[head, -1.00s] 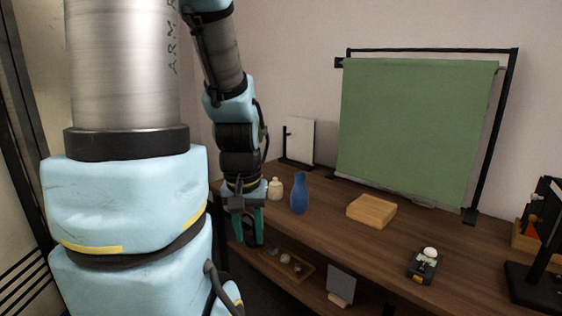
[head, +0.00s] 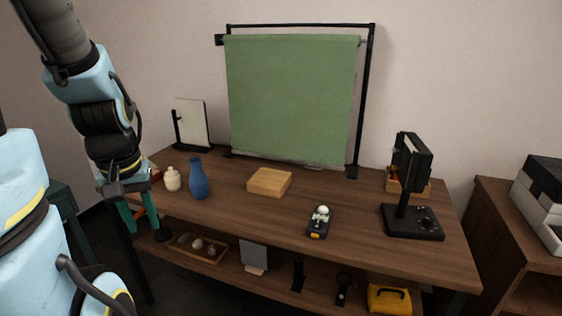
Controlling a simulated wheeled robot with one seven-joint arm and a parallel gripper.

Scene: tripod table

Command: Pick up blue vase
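The blue vase (head: 198,178) stands upright on the wooden table (head: 228,219), near its left end. A small cream vase (head: 173,179) stands just left of it. My gripper (head: 147,234) hangs at the left of the head view, pointing down, beyond the table's left front edge and left of the blue vase. Its two teal fingers are spread apart, and the blue vase is clear of them. A small reddish shape shows between the fingers; I cannot tell what it is.
A wooden block (head: 270,182), a small dark device (head: 320,222) and a black stand (head: 411,200) are on the table. A green backdrop (head: 290,97) and a white panel (head: 192,124) stand behind. The lower shelf holds a tray (head: 197,249) and a yellow case (head: 388,299).

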